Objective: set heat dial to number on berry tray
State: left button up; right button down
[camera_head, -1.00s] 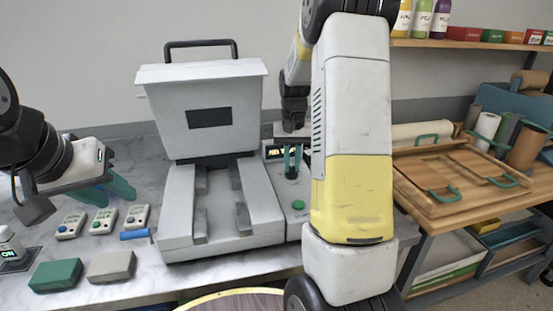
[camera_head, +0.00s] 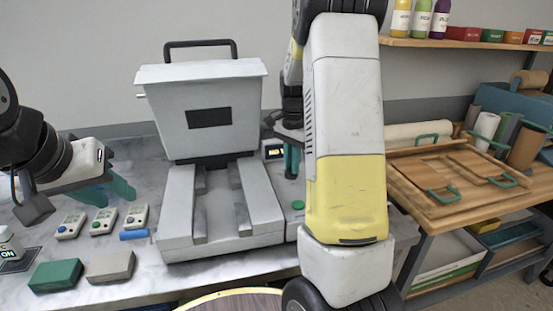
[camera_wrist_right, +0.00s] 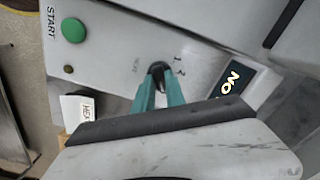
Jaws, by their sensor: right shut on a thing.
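The heat dial is a small black knob (camera_wrist_right: 158,71) on the grey control panel of the press, with small marks beside it in the right wrist view. My right gripper (camera_wrist_right: 159,88) has its green fingers on either side of the knob and is shut on it. In the head view this gripper (camera_head: 291,162) points down at the panel, and the knob is hidden. My left gripper (camera_head: 112,190) hangs open and empty above the left of the table. I cannot make out a berry tray or its number.
The press (camera_head: 215,110) stands with its lid raised. A green START button (camera_wrist_right: 73,30) and a lit display (camera_wrist_right: 232,78) flank the dial. Several small white units (camera_head: 103,222), a green block (camera_head: 55,275) and a grey block (camera_head: 110,266) lie at left.

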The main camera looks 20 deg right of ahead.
jog(key=shift+m, duration=0.3)
dwell(0.4)
jog(key=c, duration=1.4)
grip_release()
jog(key=shift+r, duration=3.85)
